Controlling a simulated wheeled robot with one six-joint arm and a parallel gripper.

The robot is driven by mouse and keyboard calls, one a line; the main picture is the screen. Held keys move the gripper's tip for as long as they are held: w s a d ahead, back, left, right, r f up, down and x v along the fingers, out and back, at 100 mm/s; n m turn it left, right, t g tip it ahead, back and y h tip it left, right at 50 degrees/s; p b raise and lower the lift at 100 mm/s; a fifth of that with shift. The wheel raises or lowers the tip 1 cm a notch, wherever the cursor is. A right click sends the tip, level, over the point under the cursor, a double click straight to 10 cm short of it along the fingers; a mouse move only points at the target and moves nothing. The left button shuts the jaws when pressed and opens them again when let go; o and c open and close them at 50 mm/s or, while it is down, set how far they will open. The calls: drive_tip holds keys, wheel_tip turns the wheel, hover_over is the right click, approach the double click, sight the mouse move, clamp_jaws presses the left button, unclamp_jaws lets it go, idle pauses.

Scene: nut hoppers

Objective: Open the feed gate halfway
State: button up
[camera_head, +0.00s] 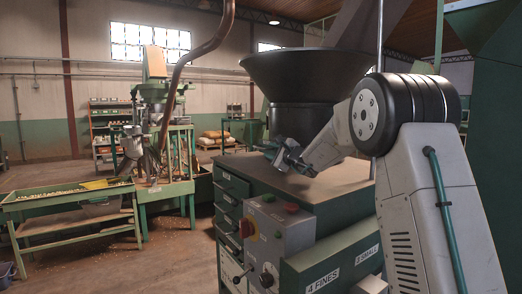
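A wide black funnel-shaped hopper (305,78) stands on the green cabinet (285,187) at the middle right. My arm reaches in from the right, and my gripper (283,156) is at the hopper's lower front, just above the cabinet top. The gripper is small here, and I cannot tell whether its fingers are open or touch anything. I cannot make out a feed gate or its handle for sure; the area under the hopper is partly hidden by my gripper and arm.
A grey control box (268,235) with a red button and knobs is on the cabinet's front. Labelled green bins (330,268) sit at the lower right. A green sorting table (70,200) and a green machine (160,130) stand left. Open floor lies between.

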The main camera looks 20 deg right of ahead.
sight(264, 149)
drive_tip(key=w, duration=0.2)
drive_tip(key=w+a, duration=0.1)
drive_tip(key=w, duration=0.4)
drive_tip(key=shift+a, duration=0.25)
